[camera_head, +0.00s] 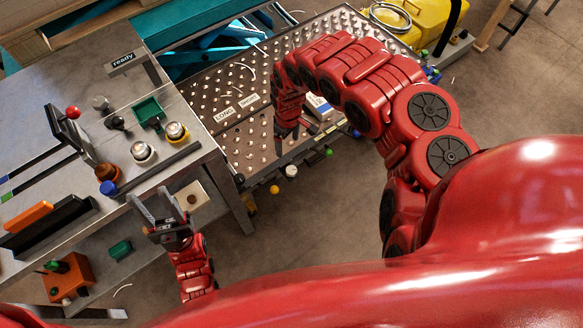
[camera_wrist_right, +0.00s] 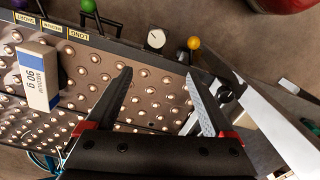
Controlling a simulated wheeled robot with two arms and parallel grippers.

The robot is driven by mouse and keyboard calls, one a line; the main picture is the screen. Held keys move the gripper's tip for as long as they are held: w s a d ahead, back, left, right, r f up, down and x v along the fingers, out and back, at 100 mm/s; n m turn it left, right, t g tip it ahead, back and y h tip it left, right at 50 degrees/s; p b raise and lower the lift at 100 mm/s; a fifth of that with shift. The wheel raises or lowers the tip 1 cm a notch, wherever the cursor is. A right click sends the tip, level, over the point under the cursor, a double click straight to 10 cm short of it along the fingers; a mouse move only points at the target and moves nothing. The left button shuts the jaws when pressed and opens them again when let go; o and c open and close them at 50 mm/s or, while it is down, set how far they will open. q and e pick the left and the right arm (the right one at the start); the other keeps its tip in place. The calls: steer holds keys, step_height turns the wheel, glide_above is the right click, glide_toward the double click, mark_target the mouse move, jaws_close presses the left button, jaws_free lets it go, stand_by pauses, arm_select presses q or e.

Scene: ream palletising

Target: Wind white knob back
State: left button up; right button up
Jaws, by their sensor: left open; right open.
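The white knob (camera_head: 291,171) sits at the front edge of the ball-topped table, between a yellow knob and a green knob. In the right wrist view the white knob (camera_wrist_right: 156,39) shows a round pale face with a dark pointer mark, beyond my fingertips. My right gripper (camera_wrist_right: 158,75) is open and empty, with its fingers over the table edge and the knob apart from them. In the head view my right gripper (camera_head: 286,132) is above the ball table near that edge. My left gripper (camera_head: 154,201) is open and empty beside the grey bench.
The ball table (camera_head: 225,130) bears a boxed ream (camera_head: 319,106), also in the wrist view (camera_wrist_right: 38,75). A yellow knob (camera_wrist_right: 193,42) and a green knob (camera_wrist_right: 88,5) flank the white one. The grey bench (camera_head: 80,215) holds several tools. Floor (camera_head: 300,225) before the table is clear.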

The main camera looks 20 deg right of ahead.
steer(key=f+b, duration=0.1)
steer(key=f, duration=0.4)
steer(key=f+b, duration=0.2)
steer(key=f, duration=0.4)
steer(key=d+f+b, duration=0.1)
steer(key=f+b, duration=0.1)
steer(key=f, duration=0.4)
steer(key=shift+s+f, duration=0.2)
steer(key=shift+s, duration=0.05)
